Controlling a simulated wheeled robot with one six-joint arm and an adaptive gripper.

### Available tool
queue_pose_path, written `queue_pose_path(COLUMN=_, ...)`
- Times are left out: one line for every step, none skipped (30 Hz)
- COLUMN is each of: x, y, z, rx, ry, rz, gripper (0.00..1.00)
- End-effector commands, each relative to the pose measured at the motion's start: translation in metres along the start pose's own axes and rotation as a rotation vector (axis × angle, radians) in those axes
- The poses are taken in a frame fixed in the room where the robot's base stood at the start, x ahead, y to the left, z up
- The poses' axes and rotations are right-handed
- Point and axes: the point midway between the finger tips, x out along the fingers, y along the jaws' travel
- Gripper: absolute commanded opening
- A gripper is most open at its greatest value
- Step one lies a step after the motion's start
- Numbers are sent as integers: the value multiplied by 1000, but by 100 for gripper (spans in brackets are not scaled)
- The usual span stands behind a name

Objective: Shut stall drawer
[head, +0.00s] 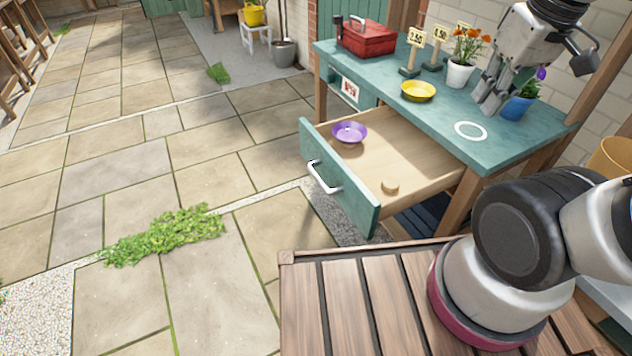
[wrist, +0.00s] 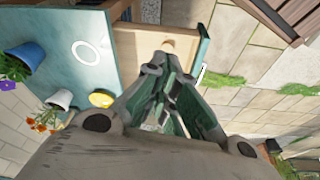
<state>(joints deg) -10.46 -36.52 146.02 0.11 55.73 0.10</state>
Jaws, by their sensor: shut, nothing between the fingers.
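The stall drawer (head: 400,150) is pulled well out from under the teal stall top. Its teal front (head: 340,180) carries a white handle (head: 323,178). Inside the drawer are a purple bowl (head: 349,132) and a small round wooden piece (head: 390,187). In the wrist view the open drawer (wrist: 140,45) and its front (wrist: 205,42) show beyond the fingers, and the purple bowl is not visible. My gripper (head: 488,108) is shut and empty. It appears above the stall top, apart from the handle; its fingers also show in the wrist view (wrist: 158,72).
On the stall top (head: 520,140) are a red toolbox (head: 367,38), price signs (head: 416,40), a yellow dish (head: 418,90), a white flower pot (head: 459,76), a blue pot (head: 515,108) and a white ring (head: 470,130). Open paving (head: 200,140) lies left of the drawer front.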

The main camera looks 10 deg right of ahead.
Motion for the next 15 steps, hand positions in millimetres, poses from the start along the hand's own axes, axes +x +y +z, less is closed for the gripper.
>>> queue_pose_path(x=15, y=-18, z=-8, rx=-80, ry=-68, rz=-17, gripper=0)
queue_pose_path(x=22, y=-27, z=-13, rx=-126, ry=-104, rz=-21, gripper=0)
queue_pose_path(x=32, y=-41, z=-20, rx=-189, ry=-149, rz=-24, gripper=0)
queue_pose_path(x=40, y=-51, z=-26, rx=-236, ry=-181, rz=-24, gripper=0)
queue_pose_path(x=48, y=-62, z=-30, rx=-286, ry=-211, rz=-21, gripper=0)
queue_pose_path(x=58, y=-76, z=-37, rx=-358, ry=-248, rz=-16, gripper=0)
queue_pose_path(x=67, y=-88, z=-41, rx=-416, ry=-275, rz=-11, gripper=0)
queue_pose_path(x=76, y=-101, z=-46, rx=-474, ry=-300, rz=-6, gripper=0)
queue_pose_path(x=88, y=-117, z=-50, rx=-556, ry=-331, rz=4, gripper=0)
queue_pose_path(x=97, y=-131, z=-54, rx=-619, ry=-351, rz=10, gripper=0)
queue_pose_path(x=107, y=-144, z=-56, rx=-684, ry=-372, rz=17, gripper=0)
queue_pose_path(x=120, y=-162, z=-58, rx=-774, ry=-398, rz=27, gripper=0)
queue_pose_path(x=130, y=-176, z=-59, rx=-842, ry=-416, rz=34, gripper=0)
queue_pose_path(x=141, y=-190, z=-60, rx=-911, ry=-431, rz=42, gripper=0)
queue_pose_path(x=155, y=-209, z=-59, rx=-1003, ry=-451, rz=51, gripper=0)
